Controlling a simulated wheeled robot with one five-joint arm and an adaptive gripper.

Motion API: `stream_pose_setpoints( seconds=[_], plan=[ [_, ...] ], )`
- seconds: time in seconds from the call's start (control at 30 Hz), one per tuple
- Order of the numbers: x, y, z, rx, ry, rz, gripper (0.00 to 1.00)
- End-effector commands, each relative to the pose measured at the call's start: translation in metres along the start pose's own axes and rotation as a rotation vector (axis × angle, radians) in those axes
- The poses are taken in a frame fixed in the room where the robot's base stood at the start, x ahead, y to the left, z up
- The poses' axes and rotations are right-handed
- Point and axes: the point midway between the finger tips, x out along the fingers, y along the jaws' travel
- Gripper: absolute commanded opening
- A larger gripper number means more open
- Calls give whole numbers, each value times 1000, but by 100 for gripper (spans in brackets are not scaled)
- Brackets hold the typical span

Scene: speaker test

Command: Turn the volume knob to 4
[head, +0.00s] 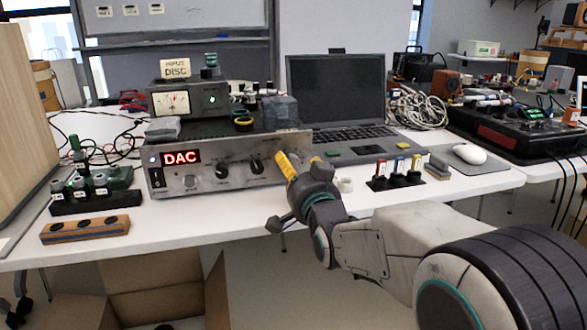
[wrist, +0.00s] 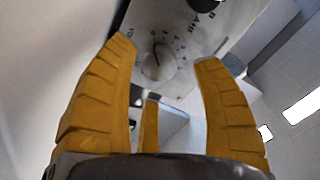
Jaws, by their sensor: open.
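The silver front panel of the amplifier (head: 205,184) with a red DAC display stands on the white table in the head view. Two black knobs (head: 222,171) (head: 256,166) show on it. My gripper (head: 287,165) is at the panel's right end and covers that part in the head view. The fingers look apart from the knob.
A laptop (head: 345,100) stands behind and right of the amplifier. Several labelled bottles (head: 398,172) stand in a black holder to the right. A wooden block (head: 85,229) and a black rack with green parts (head: 95,188) are at the left.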

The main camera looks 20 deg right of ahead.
Motion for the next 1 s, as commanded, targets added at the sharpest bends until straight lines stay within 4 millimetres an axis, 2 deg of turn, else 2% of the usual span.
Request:
stream_pose_setpoints(
  seconds=[0.1,0.3,0.7,1.0],
  plan=[
    [12,1,1,0,0,0,60],
    [24,0,0,-1,0,0,60],
    [26,0,0,-1,-1,1,62],
    [26,0,0,-1,-1,1,35]
  ],
)
